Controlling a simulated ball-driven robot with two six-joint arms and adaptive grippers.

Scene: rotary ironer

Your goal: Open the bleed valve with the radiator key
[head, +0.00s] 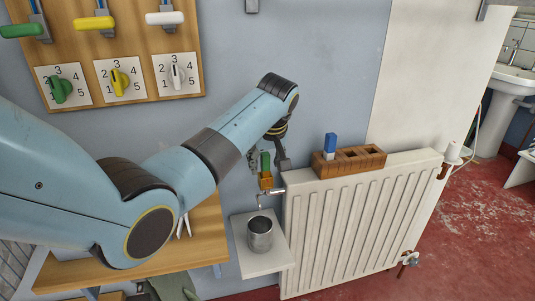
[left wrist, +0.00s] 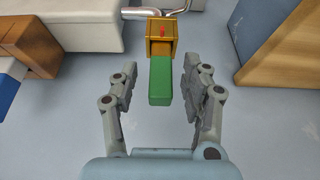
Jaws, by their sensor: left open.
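The radiator key's green handle (head: 265,160) stands upright at the radiator's left upper corner, above a brass-coloured block (head: 266,182) at the bleed valve's pipe. In the left wrist view the green handle (left wrist: 160,82) extends from the brass block (left wrist: 161,38), which has a red mark. My left gripper (head: 269,158) is at the handle. Its open fingers (left wrist: 163,85) stand on either side of the green handle, with gaps on both sides. My right gripper is not in view.
A metal cup (head: 260,234) stands on a small white shelf (head: 280,261) below the valve. The white radiator (head: 355,225) is at right, with a wooden holder (head: 374,164) and blue block (head: 330,146) on top. A wooden dial board (head: 130,55) hangs at upper left.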

